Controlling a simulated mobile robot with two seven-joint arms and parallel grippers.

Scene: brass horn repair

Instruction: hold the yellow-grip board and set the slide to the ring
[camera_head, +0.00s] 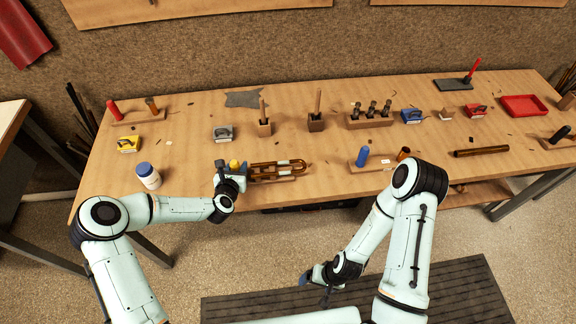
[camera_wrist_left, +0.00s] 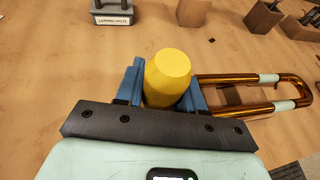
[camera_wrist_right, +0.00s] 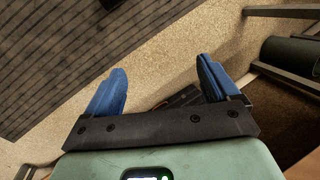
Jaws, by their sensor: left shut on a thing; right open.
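The yellow grip (camera_head: 234,163) stands upright on its board (camera_head: 285,179) at the table's front edge. My left gripper (camera_head: 230,168) is shut on the yellow grip, which shows between the blue fingers in the left wrist view (camera_wrist_left: 168,78). A brass slide (camera_head: 278,170), a U-shaped tube with pale bands, lies on the board to the right of the grip; it also shows in the left wrist view (camera_wrist_left: 290,85). I cannot make out the ring on it. My right gripper (camera_wrist_right: 163,90) is open and empty, low in front of the table above the floor.
Other boards with a blue grip (camera_head: 362,156) and a red grip (camera_head: 114,110) stand on the table. A white bottle with a blue lid (camera_head: 148,176) is left of my left gripper. Wooden blocks, a red tray (camera_head: 524,105) and a dark mat (camera_head: 450,300) are also in view.

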